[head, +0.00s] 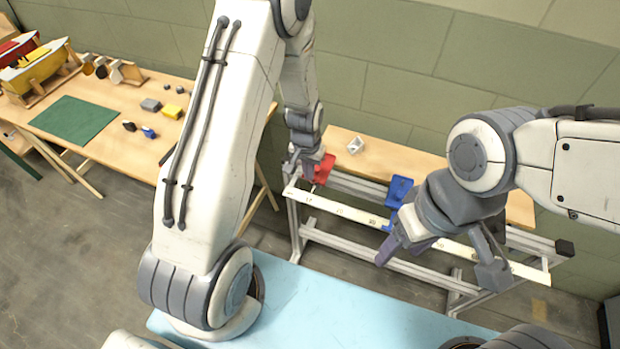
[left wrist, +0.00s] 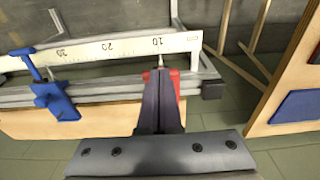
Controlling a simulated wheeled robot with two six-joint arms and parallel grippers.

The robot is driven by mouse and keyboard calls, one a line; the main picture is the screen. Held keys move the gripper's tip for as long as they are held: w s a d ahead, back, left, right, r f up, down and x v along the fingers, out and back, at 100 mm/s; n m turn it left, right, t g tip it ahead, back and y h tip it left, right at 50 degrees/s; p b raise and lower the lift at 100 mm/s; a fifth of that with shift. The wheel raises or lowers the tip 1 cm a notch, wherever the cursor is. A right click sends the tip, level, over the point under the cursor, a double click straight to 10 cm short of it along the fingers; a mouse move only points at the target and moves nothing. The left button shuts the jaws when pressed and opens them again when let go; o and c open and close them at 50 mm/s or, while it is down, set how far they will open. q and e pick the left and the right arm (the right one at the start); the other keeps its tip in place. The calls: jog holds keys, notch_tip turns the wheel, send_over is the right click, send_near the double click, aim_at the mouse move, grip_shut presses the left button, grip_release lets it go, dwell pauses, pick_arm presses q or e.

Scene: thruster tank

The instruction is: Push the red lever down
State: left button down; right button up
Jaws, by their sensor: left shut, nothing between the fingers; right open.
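The red lever (head: 325,168) is mounted near the left end of a metal frame with a white scale strip (head: 350,213). My left gripper (head: 302,172) is at the red lever, just left of it in the head view. In the left wrist view its shut, empty fingers (left wrist: 161,78) cover much of the red lever (left wrist: 175,80); red shows on their right side. Whether they touch it I cannot tell. The lever's handle is mostly hidden. My right gripper (head: 440,264) is open and empty, in front of the frame at the right.
A blue lever (head: 398,192) stands on the frame right of the red one; it also shows in the left wrist view (left wrist: 52,98). A small white object (head: 356,145) lies on the wooden bench behind. A wooden table (head: 110,160) with a green mat is at the left.

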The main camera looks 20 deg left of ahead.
pick_arm(q)
jog(key=f+b, duration=0.3)
jog(key=f, duration=0.2)
jog(key=shift+w+b, duration=0.2)
jog(key=shift+b, duration=0.1)
jog(key=shift+s+r, duration=0.2)
jog(key=shift+w, duration=0.1)
jog(key=shift+r, duration=0.1)
jog(key=s, duration=0.1)
jog(key=s+r, duration=0.1)
jog(key=s, duration=0.1)
jog(key=shift+s+p, duration=0.1)
jog(key=shift+p, duration=0.25)
